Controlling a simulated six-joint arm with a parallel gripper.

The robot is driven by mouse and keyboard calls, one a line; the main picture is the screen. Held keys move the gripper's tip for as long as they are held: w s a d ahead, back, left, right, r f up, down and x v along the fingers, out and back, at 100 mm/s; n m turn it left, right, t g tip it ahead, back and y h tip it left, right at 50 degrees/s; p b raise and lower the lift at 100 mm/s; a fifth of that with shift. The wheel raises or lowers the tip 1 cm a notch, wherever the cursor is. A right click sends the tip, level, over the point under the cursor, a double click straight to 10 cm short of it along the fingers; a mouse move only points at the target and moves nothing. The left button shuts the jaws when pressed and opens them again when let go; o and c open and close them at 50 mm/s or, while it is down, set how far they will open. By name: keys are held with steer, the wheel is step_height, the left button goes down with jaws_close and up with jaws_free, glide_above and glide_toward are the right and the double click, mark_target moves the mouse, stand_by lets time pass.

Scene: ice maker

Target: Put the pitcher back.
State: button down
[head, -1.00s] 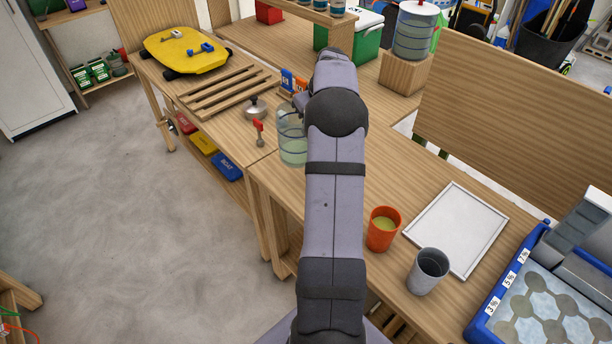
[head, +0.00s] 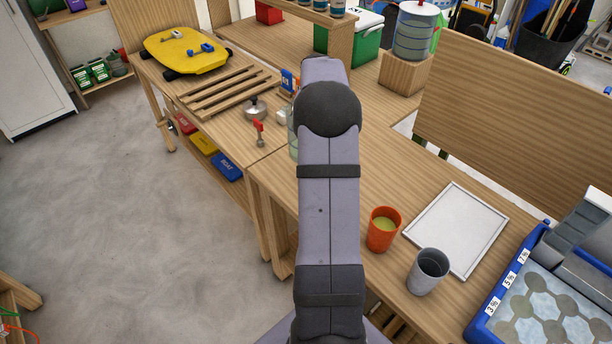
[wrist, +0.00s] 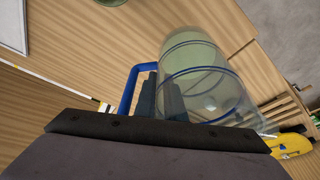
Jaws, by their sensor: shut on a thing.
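The pitcher (wrist: 205,85) is clear with blue rings and a blue handle (wrist: 130,90). It fills the middle right of the wrist view, with a little pale liquid or tint inside. My gripper (wrist: 168,95) is shut on it on the handle side; the exact contact is partly hidden by the gripper body. In the head view, only a thin strip of the pitcher (head: 292,132) shows left of my arm, over the wooden bench. My gripper is hidden there behind the arm. I cannot tell whether the pitcher touches the bench.
An orange cup with yellowish liquid (head: 384,229) and a grey cup (head: 428,271) stand beside a white tray (head: 458,230). A small metal kettle (head: 255,108), a red-handled tool (head: 259,132) and wooden slats (head: 228,95) lie left. A drink dispenser (head: 415,32) stands behind.

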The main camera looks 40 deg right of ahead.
steer(key=shift+f+p, duration=1.35)
steer(key=shift+f, duration=2.35)
steer(key=shift+f+p, duration=0.35)
steer(key=shift+f, duration=0.9)
steer(key=shift+f, duration=0.2)
steer(key=c, duration=1.9)
jaws_free()
steer(key=shift+o, duration=0.3)
